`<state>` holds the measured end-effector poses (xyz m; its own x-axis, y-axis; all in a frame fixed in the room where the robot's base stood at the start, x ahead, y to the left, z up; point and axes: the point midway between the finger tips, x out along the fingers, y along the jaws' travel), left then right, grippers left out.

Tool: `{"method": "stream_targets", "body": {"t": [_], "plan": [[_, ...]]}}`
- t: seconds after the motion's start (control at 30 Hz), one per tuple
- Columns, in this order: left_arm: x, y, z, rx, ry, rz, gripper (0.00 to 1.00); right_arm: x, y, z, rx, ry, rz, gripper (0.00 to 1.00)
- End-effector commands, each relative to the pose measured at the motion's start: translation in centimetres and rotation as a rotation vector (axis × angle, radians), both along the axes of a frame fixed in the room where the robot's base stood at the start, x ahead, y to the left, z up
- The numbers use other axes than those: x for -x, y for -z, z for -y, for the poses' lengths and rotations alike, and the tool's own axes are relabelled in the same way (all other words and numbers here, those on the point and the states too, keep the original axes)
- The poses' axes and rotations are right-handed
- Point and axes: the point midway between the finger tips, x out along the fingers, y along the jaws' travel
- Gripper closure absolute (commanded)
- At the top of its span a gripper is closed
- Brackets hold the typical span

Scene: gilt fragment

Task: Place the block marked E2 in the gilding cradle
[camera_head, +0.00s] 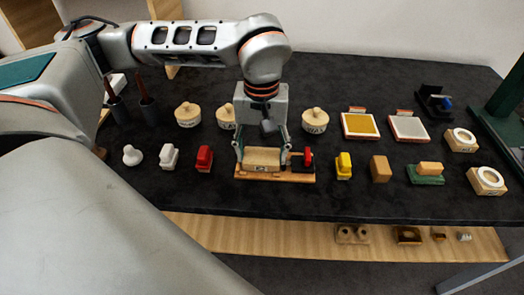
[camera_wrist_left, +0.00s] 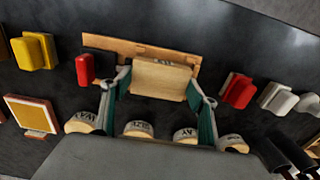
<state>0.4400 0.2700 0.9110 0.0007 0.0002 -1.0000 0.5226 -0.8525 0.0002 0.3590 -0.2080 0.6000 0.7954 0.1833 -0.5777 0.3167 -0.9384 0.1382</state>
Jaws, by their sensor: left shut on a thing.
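My left gripper (camera_head: 262,157) comes down from above and is shut on a pale wooden block (camera_head: 262,160), with a finger at each end. The block bears a small dark label, too small to read surely as E2. The block is at the left part of a long wooden cradle (camera_head: 300,179); I cannot tell whether it rests on it or hangs just above. The wrist view also shows the block (camera_wrist_left: 160,80) between the fingers, with the cradle (camera_wrist_left: 115,46) beyond it. My right gripper is not in view.
A red piece (camera_head: 308,157) stands at the cradle's right end. Another red block (camera_head: 204,157) stands to the left and a yellow one (camera_head: 344,166) to the right. Lidded pots (camera_head: 315,120) stand behind. The strip in front of the cradle is clear.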

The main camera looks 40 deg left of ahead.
Motion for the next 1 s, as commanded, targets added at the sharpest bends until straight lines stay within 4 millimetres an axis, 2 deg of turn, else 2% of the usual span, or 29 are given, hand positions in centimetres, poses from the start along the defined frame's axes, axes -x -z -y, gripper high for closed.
{"method": "stream_targets", "body": {"t": [0.23, 0.27, 0.3, 0.33, 0.73, 0.87, 1.0], "plan": [[0.0, 0.2, 0.0, 0.0, 0.0, 0.0, 0.63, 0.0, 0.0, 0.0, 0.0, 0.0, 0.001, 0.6], [0.0, 0.3, 0.0, 0.0, 0.0, 0.0, 0.38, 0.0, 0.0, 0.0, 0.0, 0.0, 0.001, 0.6], [0.0, 0.2, 0.0, 0.0, 0.0, 0.0, 0.28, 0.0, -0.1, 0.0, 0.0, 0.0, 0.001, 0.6], [0.0, 0.2, 0.0, 0.0, 0.0, 0.0, 0.24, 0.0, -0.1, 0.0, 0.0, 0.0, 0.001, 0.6], [0.0, -0.2, 0.0, 0.0, 0.0, 0.001, 0.24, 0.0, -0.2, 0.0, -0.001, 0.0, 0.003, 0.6], [-0.1, -1.9, 0.0, 0.0, -0.001, 0.006, 0.24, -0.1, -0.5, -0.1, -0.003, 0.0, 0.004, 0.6], [-0.2, -4.7, 0.0, 0.001, -0.001, 0.009, 0.24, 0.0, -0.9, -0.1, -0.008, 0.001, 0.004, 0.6]]}}
